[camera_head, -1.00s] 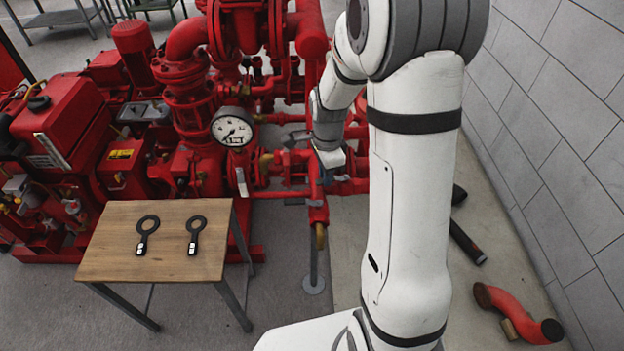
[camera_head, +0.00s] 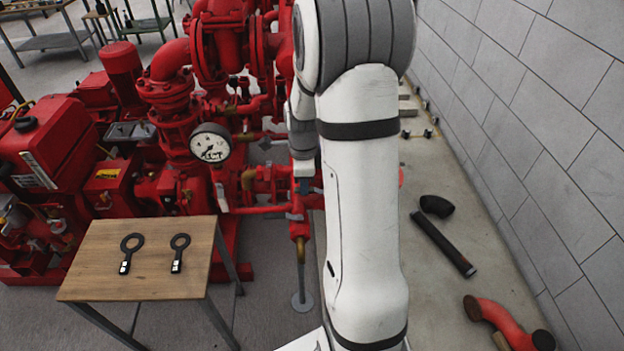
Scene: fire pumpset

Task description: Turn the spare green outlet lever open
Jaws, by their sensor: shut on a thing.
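My gripper (camera_head: 303,186) shows only in part, small and dark, below my wrist and behind my white arm. It is at the red outlet pipework, just above a red vertical pipe (camera_head: 299,225) with a brass lower end. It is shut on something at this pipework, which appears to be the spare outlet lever. No green shows there; the lever's colour and angle are hidden by the gripper and arm.
A pressure gauge (camera_head: 210,143) stands left of the gripper on the red pumpset (camera_head: 180,110). A wooden table (camera_head: 140,283) with two black ring-ended tools is at front left. A black pipe (camera_head: 444,246) and red elbow (camera_head: 500,322) lie by the grey wall (camera_head: 540,120).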

